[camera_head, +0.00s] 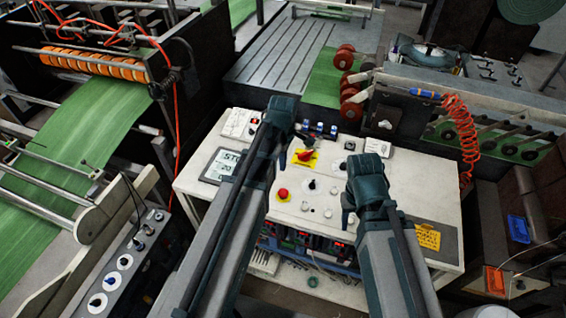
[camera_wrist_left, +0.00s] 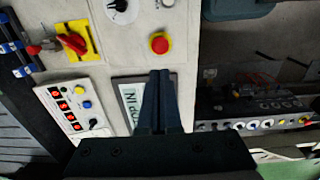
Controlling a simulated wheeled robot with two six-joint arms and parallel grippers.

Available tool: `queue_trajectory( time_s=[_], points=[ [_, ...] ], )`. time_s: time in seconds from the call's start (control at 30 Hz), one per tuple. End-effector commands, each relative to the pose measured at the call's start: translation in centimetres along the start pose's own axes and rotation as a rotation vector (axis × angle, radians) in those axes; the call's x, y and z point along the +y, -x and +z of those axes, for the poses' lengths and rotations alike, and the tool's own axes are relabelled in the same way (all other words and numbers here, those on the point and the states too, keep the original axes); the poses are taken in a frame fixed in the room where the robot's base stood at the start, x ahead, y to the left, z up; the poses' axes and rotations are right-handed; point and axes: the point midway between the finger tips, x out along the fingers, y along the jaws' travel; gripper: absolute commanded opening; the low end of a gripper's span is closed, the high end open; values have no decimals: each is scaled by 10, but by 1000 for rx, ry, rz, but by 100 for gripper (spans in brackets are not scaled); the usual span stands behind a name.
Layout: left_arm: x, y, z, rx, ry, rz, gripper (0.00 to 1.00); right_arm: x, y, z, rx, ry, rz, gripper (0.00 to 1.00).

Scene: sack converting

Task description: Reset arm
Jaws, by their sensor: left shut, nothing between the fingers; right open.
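My left gripper (camera_head: 281,112) is above the back part of the white control console (camera_head: 330,238); its fingers are mostly hidden from the head view. In the left wrist view its two dark fingers (camera_wrist_left: 159,98) are shut together with nothing between them. They are in front of the console's display (camera_wrist_left: 128,97), with the red button (camera_wrist_left: 159,43) beyond the tips. My right gripper (camera_head: 366,185) is above the console's right half, open, its fingers largely hidden under the wrist. I see nothing held in it.
The console carries a red rotary switch on a yellow plate (camera_head: 304,157) and a red button (camera_head: 282,194). Green sack web (camera_head: 95,125) runs through the machine at left. A coiled orange hose (camera_head: 462,135) hangs at right.

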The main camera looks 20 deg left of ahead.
Motion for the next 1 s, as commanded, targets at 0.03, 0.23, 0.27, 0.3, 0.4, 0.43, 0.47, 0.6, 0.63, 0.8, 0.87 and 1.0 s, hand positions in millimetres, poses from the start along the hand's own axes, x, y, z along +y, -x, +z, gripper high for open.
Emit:
queue_trajectory(
  time_s=[0.03, 0.23, 0.27, 0.3, 0.4, 0.43, 0.47, 0.6, 0.63, 0.8, 0.87, 1.0],
  points=[
    [0, 0, 0, 0, 0, 0, 0, 0, 0, 0, 0, 0, 0, 50],
    [0, 0, 0, 0, 0, 0, 0, 0, 0, 0, 0, 0, 0, 50],
    [0, 0, 0, 0, 0, 0, 0, 0, 0, 0, 0, 0, 0, 50],
    [0, -1, 0, 0, -3, 0, 0, 0, -1, 0, 0, 0, 0, 50],
    [-6, -10, 7, 2, -65, -3, 0, -1, -10, -1, 0, 0, 0, 50],
    [-10, -15, 11, 4, -106, -5, 0, -1, -15, -1, 0, 1, 0, 50],
    [-14, -21, 17, 6, -159, -7, 0, -2, -21, -1, 0, 1, 0, 50],
    [-45, -57, 51, 20, -538, -28, 0, -5, -58, -4, 1, 3, 1, 50],
    [-52, -66, 58, 22, -633, -33, 0, -6, -66, -4, 1, 4, 1, 50],
    [-94, -105, 95, 32, -1162, -68, 0, -10, -107, -7, 1, 7, 2, 50],
    [-106, -117, 105, 33, -1325, -81, 0, -11, -119, -8, 2, 8, 2, 50],
    [-130, -136, 121, 33, -1629, -106, 0, -13, -139, -9, 2, 10, 3, 50]
  ],
)
